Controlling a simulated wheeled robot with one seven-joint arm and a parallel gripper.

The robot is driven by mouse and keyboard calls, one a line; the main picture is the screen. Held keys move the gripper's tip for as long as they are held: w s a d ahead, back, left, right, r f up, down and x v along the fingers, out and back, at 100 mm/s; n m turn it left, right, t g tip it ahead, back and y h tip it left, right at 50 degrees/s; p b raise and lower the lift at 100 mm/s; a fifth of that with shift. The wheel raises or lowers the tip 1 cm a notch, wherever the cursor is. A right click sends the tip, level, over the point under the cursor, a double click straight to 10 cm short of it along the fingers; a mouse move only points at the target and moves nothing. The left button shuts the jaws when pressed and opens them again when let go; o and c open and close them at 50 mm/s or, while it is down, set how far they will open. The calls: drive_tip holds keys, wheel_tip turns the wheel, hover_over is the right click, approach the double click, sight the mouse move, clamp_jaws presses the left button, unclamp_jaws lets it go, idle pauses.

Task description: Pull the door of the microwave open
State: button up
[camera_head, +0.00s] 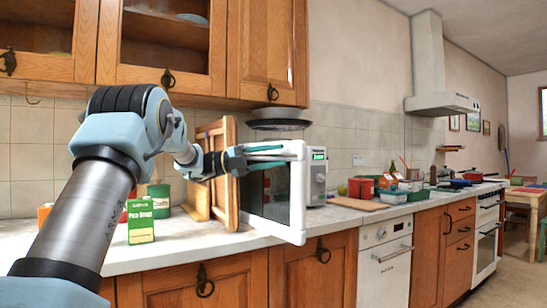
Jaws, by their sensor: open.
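The microwave (314,180) is white and stands on the counter, with a control panel and a lit green display. Its door (300,215), a white frame around a dark window, stands partly open. The door's right edge juts out towards me, past the counter's front edge, and its outer face shows. My gripper (284,153) is open at the upper part of the door, its teal fingers pointing right towards the door's right edge. I cannot tell whether the fingers touch the door. The handle cannot be made out, and the inside of the microwave is hidden.
A wooden board (230,195) stands upright just left of the microwave, close to my wrist. A green box (140,221) and a green can (160,195) stand farther left. A red container (360,188) is to the right. Wooden cabinets (268,50) hang above.

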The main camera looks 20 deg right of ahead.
drive_tip(key=b+v, duration=0.1)
drive_tip(key=v, duration=0.9)
drive_tip(key=shift+w+a, duration=0.25)
drive_tip(key=shift+a, duration=0.05)
